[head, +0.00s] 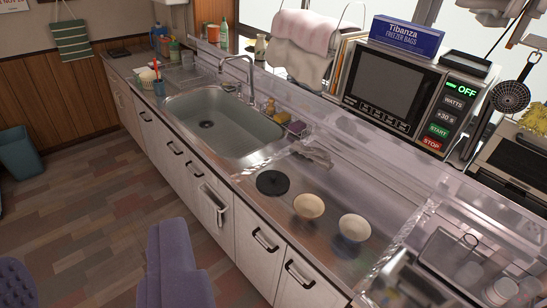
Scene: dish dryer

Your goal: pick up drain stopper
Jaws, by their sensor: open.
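The drain stopper appears to be the flat black disc (272,183) lying on the metal counter to the right of the sink, close to the counter's front edge. Its upper face is in plain view and nothing covers it. The steel sink (212,125) is empty, with a dark drain in its floor. I cannot make out my gripper in this view, and nothing is seen touching the disc.
Two cream bowls (309,206) (353,228) stand right of the disc. A small grey item (313,156) lies behind it. A faucet (238,75) arches over the sink. A microwave (391,92) stands behind the counter. Purple upholstered seats (174,265) stand on the floor in front.

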